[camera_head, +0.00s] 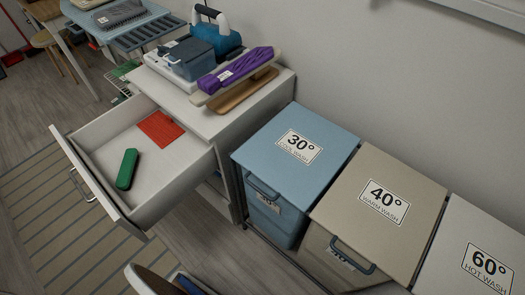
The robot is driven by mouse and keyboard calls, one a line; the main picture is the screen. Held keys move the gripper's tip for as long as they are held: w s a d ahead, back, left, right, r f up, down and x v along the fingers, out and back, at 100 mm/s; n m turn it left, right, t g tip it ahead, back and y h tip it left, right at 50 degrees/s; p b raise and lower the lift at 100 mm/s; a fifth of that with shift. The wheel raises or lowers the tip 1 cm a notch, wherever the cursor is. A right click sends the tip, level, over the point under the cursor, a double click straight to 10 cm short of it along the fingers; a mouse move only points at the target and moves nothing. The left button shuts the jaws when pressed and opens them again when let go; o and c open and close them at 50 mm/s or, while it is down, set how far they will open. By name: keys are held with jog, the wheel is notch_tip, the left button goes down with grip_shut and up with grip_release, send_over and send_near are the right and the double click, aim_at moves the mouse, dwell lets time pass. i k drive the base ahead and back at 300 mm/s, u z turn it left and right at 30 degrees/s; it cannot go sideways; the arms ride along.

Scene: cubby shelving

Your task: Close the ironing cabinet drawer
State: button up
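The ironing cabinet (245,112) is white and stands left of the middle, against the wall. Its top drawer (140,205) is pulled far out toward the left and front. A metal bar handle (80,186) is on the drawer's front panel. Inside lie a green oblong object (127,169) and a flat red-orange piece (160,128). The drawer's interior is otherwise clear. My gripper is not in this view.
Several lidded laundry bins, including a blue one (295,145) and a beige one (378,203), stand right of the cabinet. An iron (222,40) and a purple-covered small board (235,72) are on the cabinet. A striped rug (45,215) lies by the drawer. A round-edged item (150,279) is at the bottom.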

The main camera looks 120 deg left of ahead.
aim_at(163, 178)
jog(key=i, duration=0.4)
jog(key=u, duration=5.15)
jog(key=i, duration=0.5)
